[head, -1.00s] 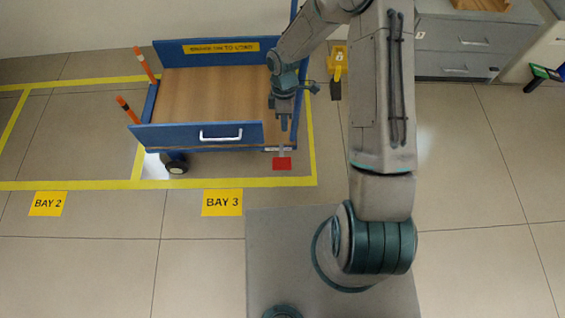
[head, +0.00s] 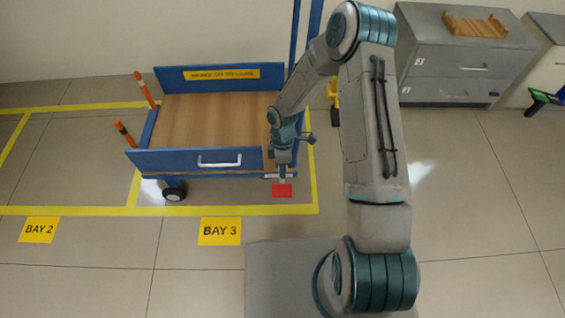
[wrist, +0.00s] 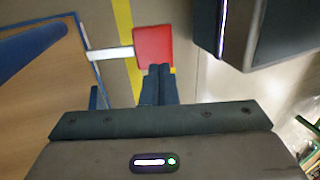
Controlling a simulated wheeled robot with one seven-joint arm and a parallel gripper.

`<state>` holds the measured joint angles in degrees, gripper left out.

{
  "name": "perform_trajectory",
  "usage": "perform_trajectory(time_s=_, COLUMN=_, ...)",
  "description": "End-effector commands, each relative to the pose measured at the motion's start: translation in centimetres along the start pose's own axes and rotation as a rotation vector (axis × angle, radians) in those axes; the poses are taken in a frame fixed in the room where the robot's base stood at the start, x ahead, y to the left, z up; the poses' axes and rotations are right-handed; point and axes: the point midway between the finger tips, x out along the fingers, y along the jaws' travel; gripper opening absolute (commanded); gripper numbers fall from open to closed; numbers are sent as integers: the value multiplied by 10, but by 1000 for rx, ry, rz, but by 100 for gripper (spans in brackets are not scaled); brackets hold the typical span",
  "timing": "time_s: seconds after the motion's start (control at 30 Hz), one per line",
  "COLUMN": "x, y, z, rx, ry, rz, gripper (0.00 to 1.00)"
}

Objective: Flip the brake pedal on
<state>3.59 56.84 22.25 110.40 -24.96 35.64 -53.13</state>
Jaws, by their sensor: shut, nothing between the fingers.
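The brake pedal is a red plate (head: 282,190) on a pale arm at the front right corner of the blue cart (head: 190,160). In the wrist view the red pedal (wrist: 153,48) lies just beyond the fingertips, with its pale arm running left to the cart. My gripper (head: 282,178) is shut and empty, pointing down, just above or at the pedal. In the wrist view the closed fingers (wrist: 158,70) overlap the pedal's near edge; whether they touch it I cannot tell.
Grey drawer cabinets (head: 465,60) stand at the back right. The floor in front is clear.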

Motion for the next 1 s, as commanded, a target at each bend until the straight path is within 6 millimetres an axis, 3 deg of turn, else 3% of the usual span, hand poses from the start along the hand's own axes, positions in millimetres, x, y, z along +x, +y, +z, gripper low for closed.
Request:
perform_trajectory(time_s=0.03, x=17, y=0, z=0, rx=-2, ry=-2, rz=-4, gripper=0)
perform_trajectory(time_s=0.1, x=31, y=0, z=-1, rx=-2, ry=-1, rz=-3, gripper=0)
perform_trajectory(time_s=0.33, x=61, y=1, z=0, rx=0, ry=0, rz=0, gripper=0)
perform_trajectory(time_s=1.0, x=69, y=0, z=5, rx=12, ry=4, rz=0, gripper=0)
